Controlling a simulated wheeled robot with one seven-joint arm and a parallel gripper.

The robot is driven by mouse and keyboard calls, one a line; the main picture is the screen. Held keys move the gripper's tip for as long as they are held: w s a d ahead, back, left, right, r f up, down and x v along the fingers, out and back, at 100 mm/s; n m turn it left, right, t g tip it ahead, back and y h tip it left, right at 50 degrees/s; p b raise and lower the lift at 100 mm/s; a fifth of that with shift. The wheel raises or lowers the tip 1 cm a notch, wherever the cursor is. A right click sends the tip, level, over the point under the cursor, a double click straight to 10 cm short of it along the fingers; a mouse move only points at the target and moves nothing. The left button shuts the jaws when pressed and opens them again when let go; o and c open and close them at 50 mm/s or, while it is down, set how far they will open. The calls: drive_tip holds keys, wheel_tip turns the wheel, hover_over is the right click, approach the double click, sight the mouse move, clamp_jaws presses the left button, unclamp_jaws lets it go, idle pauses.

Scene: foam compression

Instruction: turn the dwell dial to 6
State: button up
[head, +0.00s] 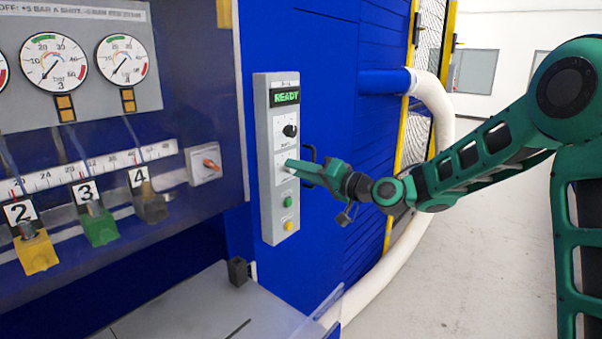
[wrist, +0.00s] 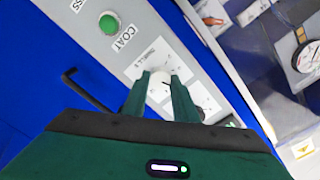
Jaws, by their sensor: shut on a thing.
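The dwell dial is a pale round knob (wrist: 159,91) on a white plate with small printed marks, labelled with what looks like "DWELL". A short dark mark shows on the knob, but the number it points at is too small to read. My gripper (wrist: 160,82) is shut on the knob, one green finger on each side. In the head view my gripper (head: 291,165) reaches the grey control panel (head: 268,222) from the right and hides most of the dial.
Above the dial are a black knob (head: 290,131) and a green READY display (head: 286,97). Below are a green button (head: 288,201) and a yellow button (head: 289,226). A dark handle (wrist: 88,91) stands out beside the panel. A white hose (head: 436,105) curves behind my arm.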

drive_tip(key=shift+w+d, duration=0.1)
drive_tip(key=o, duration=1.1)
drive_tip(key=shift+c, duration=0.2)
drive_tip(key=v, duration=1)
drive_tip(key=shift+d, duration=0.25)
drive_tip(key=shift+f, duration=0.1)
